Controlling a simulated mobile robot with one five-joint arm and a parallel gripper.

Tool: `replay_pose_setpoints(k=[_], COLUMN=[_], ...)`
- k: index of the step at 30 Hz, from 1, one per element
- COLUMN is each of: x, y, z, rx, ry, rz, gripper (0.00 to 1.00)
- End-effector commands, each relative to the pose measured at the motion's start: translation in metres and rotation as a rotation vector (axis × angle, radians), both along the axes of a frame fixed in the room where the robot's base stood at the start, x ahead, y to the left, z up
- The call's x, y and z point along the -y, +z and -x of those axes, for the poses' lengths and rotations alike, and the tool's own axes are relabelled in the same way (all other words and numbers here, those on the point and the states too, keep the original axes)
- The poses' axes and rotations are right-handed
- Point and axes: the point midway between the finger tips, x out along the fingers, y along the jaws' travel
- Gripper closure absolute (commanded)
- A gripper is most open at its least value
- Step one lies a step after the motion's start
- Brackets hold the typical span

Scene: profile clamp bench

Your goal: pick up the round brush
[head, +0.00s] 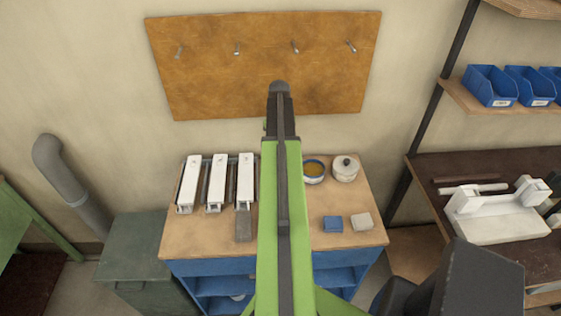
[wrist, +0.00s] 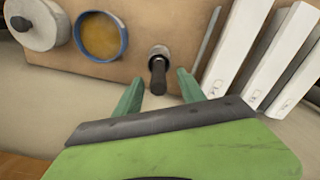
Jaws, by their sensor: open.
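The round brush appears to be the short upright thing with a dark handle and a pale metal collar (wrist: 158,68) on the wooden bench top in the wrist view. My gripper (wrist: 160,76) is open, with its two green fingers apart. The brush shows between the fingertips in that picture, and I see no contact. I cannot tell how far below or beyond the fingers it is. In the head view my green arm covers the middle of the bench, and the brush and fingertips are hidden there.
A blue-rimmed bowl (head: 314,171) and a lidded pot (head: 345,168) stand right of my arm. White profile clamps (head: 217,181) stand left. A blue block (head: 333,223) and a pale block (head: 362,221) lie near the bench front. A pegboard (head: 210,70) hangs behind.

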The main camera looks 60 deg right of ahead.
Motion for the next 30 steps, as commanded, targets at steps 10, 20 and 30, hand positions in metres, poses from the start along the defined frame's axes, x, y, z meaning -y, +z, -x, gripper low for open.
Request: replay_pose_setpoints(k=[10, 20, 30], x=[0.001, 0.001, 0.000], y=[-0.050, -0.046, -0.046], z=[0.000, 0.000, -0.001], rx=[0.000, 0.000, 0.000], ry=[0.001, 0.001, 0.001], rz=[0.000, 0.000, 0.000], gripper=[0.53, 0.71, 1.00])
